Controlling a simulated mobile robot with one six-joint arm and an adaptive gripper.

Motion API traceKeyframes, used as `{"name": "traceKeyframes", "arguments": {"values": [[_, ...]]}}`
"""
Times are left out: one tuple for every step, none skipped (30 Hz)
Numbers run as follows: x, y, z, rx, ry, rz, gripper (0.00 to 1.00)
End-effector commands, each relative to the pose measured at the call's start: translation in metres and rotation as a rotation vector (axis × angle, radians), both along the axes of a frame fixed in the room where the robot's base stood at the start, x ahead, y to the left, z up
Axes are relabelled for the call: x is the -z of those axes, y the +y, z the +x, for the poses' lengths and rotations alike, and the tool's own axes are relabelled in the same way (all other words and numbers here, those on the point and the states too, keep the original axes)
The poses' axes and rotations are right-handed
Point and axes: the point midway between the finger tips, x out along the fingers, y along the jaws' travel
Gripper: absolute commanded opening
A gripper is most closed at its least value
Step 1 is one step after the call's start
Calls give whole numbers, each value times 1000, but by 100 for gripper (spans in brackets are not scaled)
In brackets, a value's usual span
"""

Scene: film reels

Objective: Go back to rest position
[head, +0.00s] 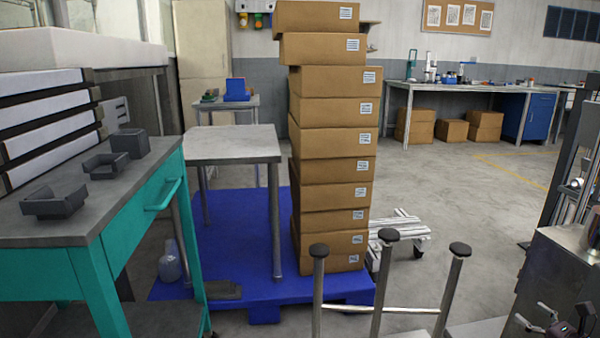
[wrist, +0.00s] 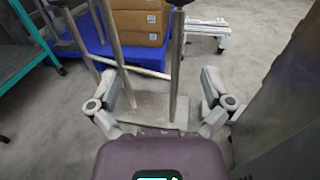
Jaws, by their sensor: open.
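My gripper (wrist: 161,88) is open in the wrist view, with its two fingers spread wide and nothing between them. It points at a low stand with grey upright posts (wrist: 176,70) on a flat base. The posts show beyond and between the fingers; I cannot tell whether a finger touches them. The stand's three posts (head: 384,280) have dark round caps and carry no reels there. No film reel can be made out in either view.
A tall stack of cardboard boxes (head: 333,142) stands on a blue pallet (head: 230,225) behind the posts. A teal-framed bench (head: 125,225) with dark trays is at left. A metal cabinet (head: 560,270) is close at right. Open floor (head: 470,220) lies beyond.

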Motion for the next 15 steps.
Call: {"name": "traceKeyframes", "arguments": {"values": [[-1, 4, 3, -10, 5, -10, 100], [0, 6, 4, -14, 8, -18, 100], [0, 9, 6, -21, 13, -28, 100], [1, 11, 8, -27, 16, -37, 100], [1, 14, 9, -33, 19, -46, 100], [2, 17, 12, -41, 24, -58, 100], [2, 19, 13, -47, 27, -67, 100], [3, 21, 15, -53, 32, -78, 100], [3, 25, 17, -64, 38, -95, 100], [4, 28, 19, -71, 42, -107, 100], [5, 31, 21, -79, 47, -118, 100], [5, 36, 24, -92, 53, -140, 100], [6, 39, 26, -101, 58, -153, 100], [7, 42, 28, -111, 64, -168, 100], [8, 48, 32, -127, 71, -193, 100]]}}
